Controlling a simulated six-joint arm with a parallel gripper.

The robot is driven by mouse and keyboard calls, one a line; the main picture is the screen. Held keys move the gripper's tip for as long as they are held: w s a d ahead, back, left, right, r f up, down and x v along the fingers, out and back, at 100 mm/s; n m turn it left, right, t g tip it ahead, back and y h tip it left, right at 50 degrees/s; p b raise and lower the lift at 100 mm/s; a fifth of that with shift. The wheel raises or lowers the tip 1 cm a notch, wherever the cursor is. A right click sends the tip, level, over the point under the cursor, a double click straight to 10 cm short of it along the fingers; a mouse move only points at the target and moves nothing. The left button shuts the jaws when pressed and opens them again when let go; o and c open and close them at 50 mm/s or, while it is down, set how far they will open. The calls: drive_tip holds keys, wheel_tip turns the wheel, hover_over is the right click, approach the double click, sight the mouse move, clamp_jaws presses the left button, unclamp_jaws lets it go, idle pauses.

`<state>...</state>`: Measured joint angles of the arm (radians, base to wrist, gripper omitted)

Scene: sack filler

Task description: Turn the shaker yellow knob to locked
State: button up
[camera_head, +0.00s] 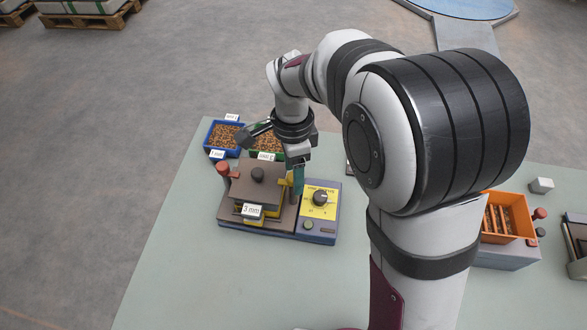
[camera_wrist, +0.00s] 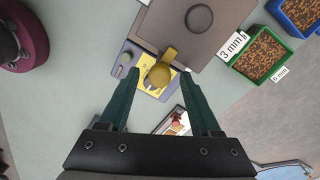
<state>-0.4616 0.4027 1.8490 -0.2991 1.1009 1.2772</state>
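The shaker (camera_head: 228,214) stands on the pale green table, with a brown top bearing a dark round knob and a "3 mm" tag. A yellow knob with a short arm (camera_wrist: 161,74) shows in the wrist view at the shaker's edge; its arm points up toward the brown top. In the head view the yellow knob is mostly hidden by my gripper (camera_head: 298,182). My gripper (camera_wrist: 160,75) is open and points down, one teal finger on each side of the yellow knob. I cannot tell whether the fingers touch it or its exact lock position.
A yellow dial panel (camera_head: 329,202) with a dark dial sits right of the shaker. Blue (camera_head: 223,137) and green bins (camera_head: 268,148) of brown pieces stand behind. An orange bin (camera_head: 508,216) is at the right. The table's left and front are clear.

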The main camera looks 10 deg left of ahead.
wheel_tip(320, 180, up, 16)
drive_tip(key=shift+w+a, duration=0.2)
drive_tip(key=shift+w, duration=0.1)
drive_tip(key=shift+f, duration=0.15)
drive_tip(key=s+d+f+n+y, duration=0.1)
drive_tip(key=s+d+f+n, duration=0.2)
drive_tip(key=s+d, duration=0.3)
drive_tip(key=s+d+f+n+y, duration=0.1)
drive_tip(key=s+d+f+n, duration=0.3)
drive_tip(key=s, duration=1.1)
drive_tip(key=d+f, duration=0.1)
drive_tip(key=d, duration=0.2)
drive_tip(key=shift+d+f, duration=0.25)
drive_tip(key=shift+f, duration=0.05)
